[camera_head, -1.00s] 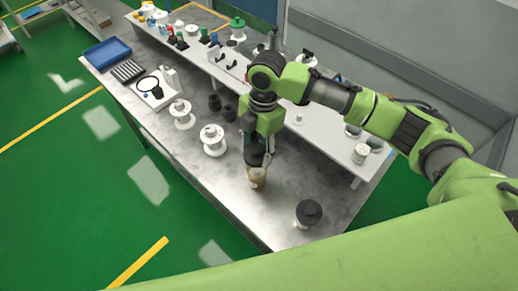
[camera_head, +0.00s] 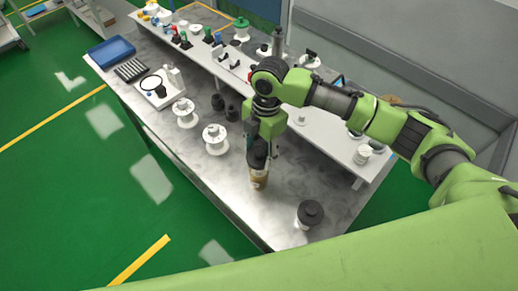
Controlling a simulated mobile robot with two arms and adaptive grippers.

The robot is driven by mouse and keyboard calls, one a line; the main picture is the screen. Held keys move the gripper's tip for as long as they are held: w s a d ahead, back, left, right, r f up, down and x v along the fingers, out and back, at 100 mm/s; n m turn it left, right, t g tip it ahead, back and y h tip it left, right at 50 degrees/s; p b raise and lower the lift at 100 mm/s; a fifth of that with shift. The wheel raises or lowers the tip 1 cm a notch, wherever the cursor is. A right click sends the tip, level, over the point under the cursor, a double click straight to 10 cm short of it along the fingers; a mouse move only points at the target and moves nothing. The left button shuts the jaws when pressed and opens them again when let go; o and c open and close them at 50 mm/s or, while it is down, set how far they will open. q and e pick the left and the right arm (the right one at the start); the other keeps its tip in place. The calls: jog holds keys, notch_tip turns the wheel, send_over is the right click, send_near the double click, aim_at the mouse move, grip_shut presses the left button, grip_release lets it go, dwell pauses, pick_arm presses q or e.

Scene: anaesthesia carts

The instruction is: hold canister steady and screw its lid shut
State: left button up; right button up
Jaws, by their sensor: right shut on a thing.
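A tan-brown canister (camera_head: 259,182) stands upright on the steel table, directly below my right gripper. A black lid (camera_head: 258,156) shows on top of it, between the fingers. My right gripper (camera_head: 260,157) points down and is shut on this black lid. The fingers partly cover the lid, so I cannot tell how far down it sits on the canister. My left gripper is not in view.
A white jar with a black top (camera_head: 310,213) stands to the right near the table's front edge. White spools (camera_head: 215,138) and black cylinders (camera_head: 232,113) stand to the left. A raised white shelf (camera_head: 315,136) runs behind the gripper.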

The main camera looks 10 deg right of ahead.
jog(key=shift+f+b, duration=0.95)
jog(key=shift+f, duration=1.75)
jog(key=shift+p, duration=0.35)
jog(key=shift+f+b, duration=0.35)
jog(key=shift+f, duration=0.5)
jog(key=o, duration=1)
